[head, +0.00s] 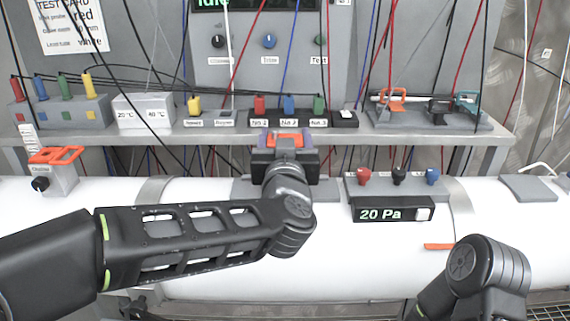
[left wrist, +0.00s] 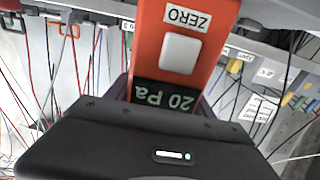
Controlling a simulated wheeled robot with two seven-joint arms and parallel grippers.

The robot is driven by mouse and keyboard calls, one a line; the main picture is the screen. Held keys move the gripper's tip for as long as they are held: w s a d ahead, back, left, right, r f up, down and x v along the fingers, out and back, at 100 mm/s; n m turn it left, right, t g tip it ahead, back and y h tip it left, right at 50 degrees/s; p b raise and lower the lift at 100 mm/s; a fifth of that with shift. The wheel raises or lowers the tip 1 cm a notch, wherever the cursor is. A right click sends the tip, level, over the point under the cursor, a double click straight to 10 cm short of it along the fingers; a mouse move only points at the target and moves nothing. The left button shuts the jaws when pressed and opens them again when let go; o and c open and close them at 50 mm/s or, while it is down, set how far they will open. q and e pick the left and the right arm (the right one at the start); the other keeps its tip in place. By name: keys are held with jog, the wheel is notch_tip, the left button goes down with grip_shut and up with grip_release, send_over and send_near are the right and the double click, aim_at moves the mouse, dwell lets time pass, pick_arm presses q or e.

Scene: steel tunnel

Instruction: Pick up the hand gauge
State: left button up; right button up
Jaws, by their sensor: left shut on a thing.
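The hand gauge (left wrist: 178,45) is orange, with a white button, a ZERO label and a dark display reading 20 Pa upside down in the left wrist view. My left gripper (head: 285,148) is shut on it; the dark gripper body fills the bottom of the left wrist view. In the head view only a bit of the orange gauge (head: 285,139) shows, in front of the shelf edge, above the white pipe. The gripper hides the rest, and I cannot tell whether the gauge touches anything below. My right gripper is out of view; only part of my right arm shows at lower right.
The white pipe (head: 350,270) crosses below, carrying a 20 Pa display box (head: 380,216) and a grey block with red, black and blue knobs (head: 399,176). The grey shelf (head: 340,134) behind holds colored plugs, labelled boxes and clamps. Several cables hang across it.

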pick_arm(q)
jog(key=shift+r, duration=0.1)
notch_tip(320, 180, up, 10)
jog(key=p, duration=0.1)
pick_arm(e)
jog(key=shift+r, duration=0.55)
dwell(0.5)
pick_arm(q)
notch_tip(320, 180, down, 9)
jog(key=b, duration=0.5)
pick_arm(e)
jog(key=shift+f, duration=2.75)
pick_arm(q)
jog(key=shift+f+b, duration=0.4)
jog(key=shift+f, duration=0.2)
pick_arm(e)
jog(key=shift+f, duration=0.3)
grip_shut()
